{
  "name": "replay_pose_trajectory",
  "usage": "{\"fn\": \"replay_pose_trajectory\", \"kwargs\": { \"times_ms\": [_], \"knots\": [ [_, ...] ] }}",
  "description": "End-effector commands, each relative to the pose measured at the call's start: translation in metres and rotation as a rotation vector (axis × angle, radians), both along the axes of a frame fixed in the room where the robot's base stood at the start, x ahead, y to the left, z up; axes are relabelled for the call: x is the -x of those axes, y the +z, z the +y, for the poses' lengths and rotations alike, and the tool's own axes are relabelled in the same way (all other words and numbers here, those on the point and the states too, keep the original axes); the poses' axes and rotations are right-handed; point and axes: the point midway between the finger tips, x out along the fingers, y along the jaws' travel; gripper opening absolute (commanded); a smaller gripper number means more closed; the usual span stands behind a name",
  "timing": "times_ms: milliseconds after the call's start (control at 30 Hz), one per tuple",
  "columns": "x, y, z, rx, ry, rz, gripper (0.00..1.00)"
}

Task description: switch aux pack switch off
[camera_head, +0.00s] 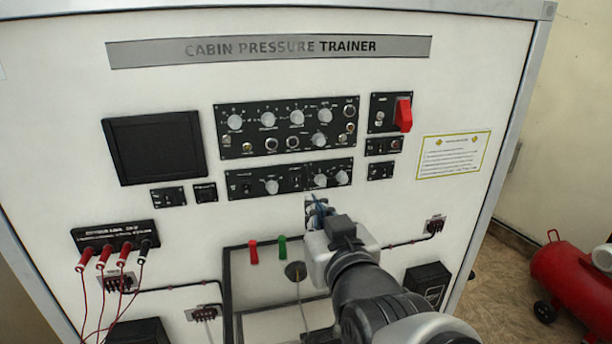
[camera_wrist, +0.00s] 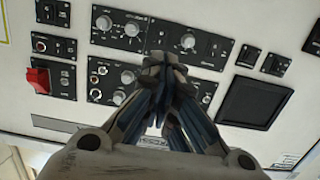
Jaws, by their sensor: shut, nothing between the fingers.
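The cabin pressure trainer panel (camera_head: 60,130) fills most of the head view. A lower black knob strip (camera_head: 255,184) carries knobs and small toggle switches; it shows upside down in the wrist view (camera_wrist: 213,57). Labels are too small to read, so I cannot tell which switch is the aux pack switch. My gripper (camera_head: 318,203) is just below the right part of that strip in the head view. In the wrist view my gripper (camera_wrist: 165,62) is shut and empty, its tips overlapping the strip's middle and hiding part of it. Contact cannot be told.
A larger knob panel (camera_head: 286,130) sits above the strip. A red guarded switch (camera_head: 403,115) and small switch panels (camera_head: 380,171) are to the right. A dark screen (camera_head: 155,148) is at left. Red cables (camera_head: 102,258) hang lower left. A red tank (camera_head: 575,280) stands at right.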

Motion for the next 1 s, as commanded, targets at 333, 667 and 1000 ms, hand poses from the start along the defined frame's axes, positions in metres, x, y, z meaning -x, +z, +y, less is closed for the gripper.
{"fn": "replay_pose_trajectory", "kwargs": {
  "times_ms": [333, 667, 1000],
  "knots": [
    [-0.066, -0.009, 0.019, 0.003, 0.000, 0.002, 0.00],
    [-0.108, -0.013, 0.031, 0.000, 0.000, 0.000, 0.00],
    [-0.114, -0.014, 0.033, 0.000, 0.001, 0.000, 0.00]
  ]
}}
